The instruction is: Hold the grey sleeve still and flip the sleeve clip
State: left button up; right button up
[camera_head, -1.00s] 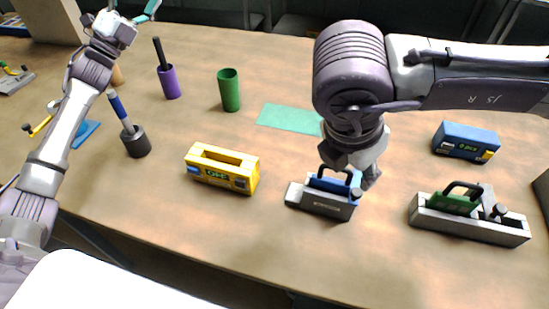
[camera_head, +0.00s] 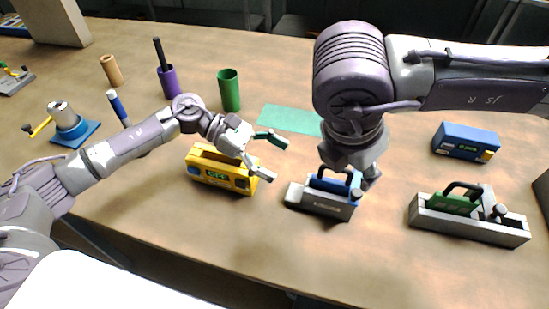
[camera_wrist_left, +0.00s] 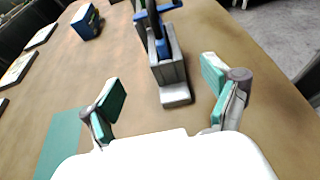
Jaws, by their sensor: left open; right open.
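The grey sleeve (camera_head: 318,206) lies on the table at the middle with a blue block (camera_head: 335,184) in it; it also shows in the left wrist view (camera_wrist_left: 175,93).
A yellow box (camera_head: 205,178) stands under and beside my left gripper. A second grey holder (camera_head: 475,231) with a green block and a blue box (camera_head: 466,142) are at the right. A green mat (camera_head: 290,118), green cup (camera_head: 229,90) and purple cup (camera_head: 171,82) are behind.

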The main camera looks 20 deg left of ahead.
aim_at(329, 189)
pick_arm(q)
jog(key=x, duration=1.4)
jog(key=shift+s+a+f, duration=0.1)
jog(key=shift+s+f, duration=0.1)
jog(key=shift+s, duration=0.1)
